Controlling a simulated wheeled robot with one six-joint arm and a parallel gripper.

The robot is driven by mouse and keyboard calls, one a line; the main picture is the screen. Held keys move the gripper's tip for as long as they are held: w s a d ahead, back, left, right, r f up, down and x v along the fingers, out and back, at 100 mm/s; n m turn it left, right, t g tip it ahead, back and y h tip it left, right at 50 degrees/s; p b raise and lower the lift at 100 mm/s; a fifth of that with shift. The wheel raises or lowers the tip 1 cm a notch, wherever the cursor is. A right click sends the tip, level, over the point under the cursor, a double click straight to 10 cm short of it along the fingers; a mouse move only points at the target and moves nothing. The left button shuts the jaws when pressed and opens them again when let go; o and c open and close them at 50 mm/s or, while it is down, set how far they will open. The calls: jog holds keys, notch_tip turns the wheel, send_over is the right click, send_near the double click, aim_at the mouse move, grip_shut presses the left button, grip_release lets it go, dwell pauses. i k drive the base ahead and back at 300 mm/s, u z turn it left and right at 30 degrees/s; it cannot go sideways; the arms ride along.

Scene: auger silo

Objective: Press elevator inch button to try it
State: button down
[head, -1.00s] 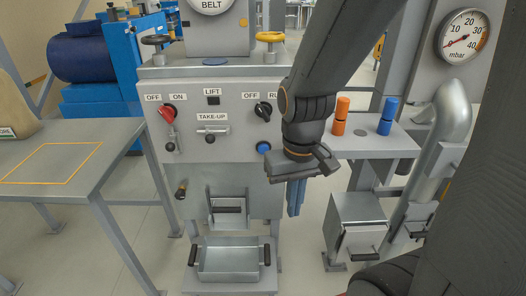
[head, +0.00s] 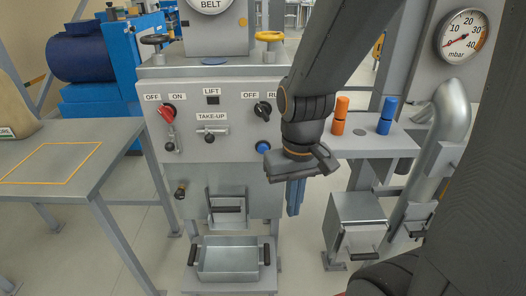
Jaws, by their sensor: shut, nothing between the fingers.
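The elevator panel (head: 230,135) is a grey cabinet front with labels OFF, ON, LIFT and TAKE-UP. A round blue button (head: 263,147) sits low on its right side, just left of my gripper. No label shows beside the button. My gripper (head: 295,197) is shut and empty, with its blue-grey fingers pointing down. It hangs in front of the panel's right edge, to the right of and lower than the blue button. I see no contact between them. My wrist hides part of the panel's right side and part of the label at its upper right.
A red switch (head: 168,112) and a black switch (head: 262,109) are on the panel. A metal tray (head: 229,274) stands below. An orange peg (head: 340,116) and a blue peg (head: 387,116) stand on a shelf at right. A table (head: 60,185) is at left.

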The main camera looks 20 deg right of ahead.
aim_at(262, 147)
jog(key=u, duration=1.65)
jog(key=k, duration=1.3)
jog(key=z, duration=0.95)
